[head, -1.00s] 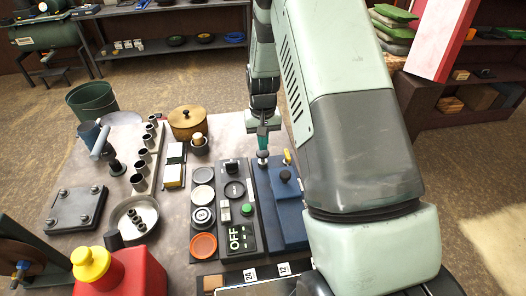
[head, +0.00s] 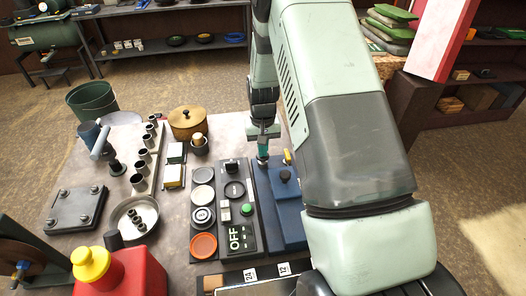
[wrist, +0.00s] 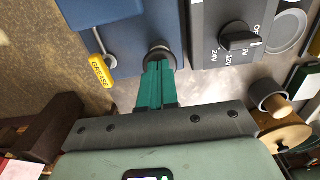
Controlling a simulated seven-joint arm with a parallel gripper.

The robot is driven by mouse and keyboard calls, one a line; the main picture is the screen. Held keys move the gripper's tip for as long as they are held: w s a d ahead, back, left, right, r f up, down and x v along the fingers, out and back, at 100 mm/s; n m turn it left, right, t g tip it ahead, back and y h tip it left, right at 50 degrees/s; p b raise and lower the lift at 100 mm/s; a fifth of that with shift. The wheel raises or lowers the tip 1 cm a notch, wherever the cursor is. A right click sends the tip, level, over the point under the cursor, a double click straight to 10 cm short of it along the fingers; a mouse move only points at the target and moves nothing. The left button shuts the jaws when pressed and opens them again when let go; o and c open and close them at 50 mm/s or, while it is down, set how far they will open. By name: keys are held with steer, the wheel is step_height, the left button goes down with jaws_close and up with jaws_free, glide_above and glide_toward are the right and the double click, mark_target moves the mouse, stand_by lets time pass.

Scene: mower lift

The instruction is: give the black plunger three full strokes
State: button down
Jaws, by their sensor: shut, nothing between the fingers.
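The blue unit (head: 284,215) stands at the right of the bench. A dark round plunger top is at its far end, in the wrist view (wrist: 160,51), and my gripper hides most of it. My gripper (head: 263,157) is shut, with its teal fingers pointing down onto this top. In the wrist view the fingertips (wrist: 159,66) overlap the round top and seem to touch it; nothing is between them. In the head view the fingers sit close above the blue surface, so the plunger looks low.
A yellow grease tag (wrist: 101,70) is beside the plunger. A black knob (head: 285,175) sits on the blue unit. The dark switch panel (head: 237,205) is just left, with a rotary knob (wrist: 240,41). A wooden pot (head: 187,123) stands farther left.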

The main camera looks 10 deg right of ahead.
steer(key=shift+f, duration=0.45)
steer(key=shift+r, duration=2.85)
step_height(320, 180, up, 4)
steer(key=shift+f, duration=3.05)
steer(key=shift+f, duration=0.1)
